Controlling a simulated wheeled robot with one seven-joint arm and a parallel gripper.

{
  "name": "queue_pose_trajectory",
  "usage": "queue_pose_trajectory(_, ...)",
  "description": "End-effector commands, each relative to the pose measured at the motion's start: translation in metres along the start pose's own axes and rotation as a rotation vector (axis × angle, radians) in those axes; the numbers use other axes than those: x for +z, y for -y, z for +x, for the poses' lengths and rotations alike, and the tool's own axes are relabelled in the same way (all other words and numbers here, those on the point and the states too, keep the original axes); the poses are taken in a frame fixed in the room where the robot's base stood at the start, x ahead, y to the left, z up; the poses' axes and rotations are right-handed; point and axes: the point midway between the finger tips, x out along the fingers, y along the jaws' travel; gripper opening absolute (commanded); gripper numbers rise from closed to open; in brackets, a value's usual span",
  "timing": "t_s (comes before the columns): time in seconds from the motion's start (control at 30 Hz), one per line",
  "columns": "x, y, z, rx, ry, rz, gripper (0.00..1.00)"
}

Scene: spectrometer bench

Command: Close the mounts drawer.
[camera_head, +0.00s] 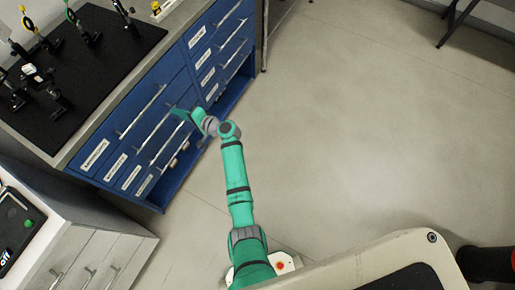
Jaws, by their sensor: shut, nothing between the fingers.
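The blue drawer cabinet (150,115) stands under the bench top, with long silver handles and white labels too small to read. I cannot tell which drawer is the mounts drawer. Small pale items (173,162) show low on the front, left of my arm; they may be in a partly open drawer, but this is unclear. My gripper (181,113) is shut and empty, close to the cabinet's middle, at the handles. Whether it touches the front cannot be told. My arm hides part of the lower drawers.
A black breadboard (75,75) with optical mounts (52,97) lies on the bench top. A grey cabinet (95,255) stands at lower left. The floor (340,120) to the right is clear. A dark-legged table (455,20) is at upper right.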

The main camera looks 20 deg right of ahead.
Motion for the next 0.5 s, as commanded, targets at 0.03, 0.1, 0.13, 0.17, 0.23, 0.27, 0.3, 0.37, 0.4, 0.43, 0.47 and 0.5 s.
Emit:
queue_pose_trajectory(0.03, 0.0015, 0.0020, 0.0057, 0.000, 0.000, -0.003, 0.00)
queue_pose_trajectory(0.1, 0.0029, 0.0027, 0.0079, 0.000, 0.002, -0.004, 0.00)
queue_pose_trajectory(0.13, 0.0031, 0.0029, 0.0084, 0.000, 0.002, -0.005, 0.00)
queue_pose_trajectory(0.17, 0.0032, 0.0031, 0.0088, 0.000, 0.002, -0.005, 0.00)
queue_pose_trajectory(0.23, 0.0034, 0.0036, 0.0094, 0.000, 0.002, -0.006, 0.00)
queue_pose_trajectory(0.27, 0.0035, 0.0037, 0.0097, 0.000, 0.003, -0.006, 0.00)
queue_pose_trajectory(0.3, 0.0039, 0.0040, 0.0102, 0.000, 0.004, -0.007, 0.00)
queue_pose_trajectory(0.37, 0.0048, 0.0045, 0.0110, 0.000, 0.005, -0.007, 0.00)
queue_pose_trajectory(0.4, 0.0053, 0.0045, 0.0114, 0.000, 0.006, -0.008, 0.00)
queue_pose_trajectory(0.43, 0.0056, 0.0044, 0.0114, 0.001, 0.007, -0.008, 0.00)
queue_pose_trajectory(0.47, 0.0059, 0.0044, 0.0113, 0.001, 0.007, -0.008, 0.00)
queue_pose_trajectory(0.5, 0.0060, 0.0043, 0.0105, 0.001, 0.008, -0.008, 0.00)
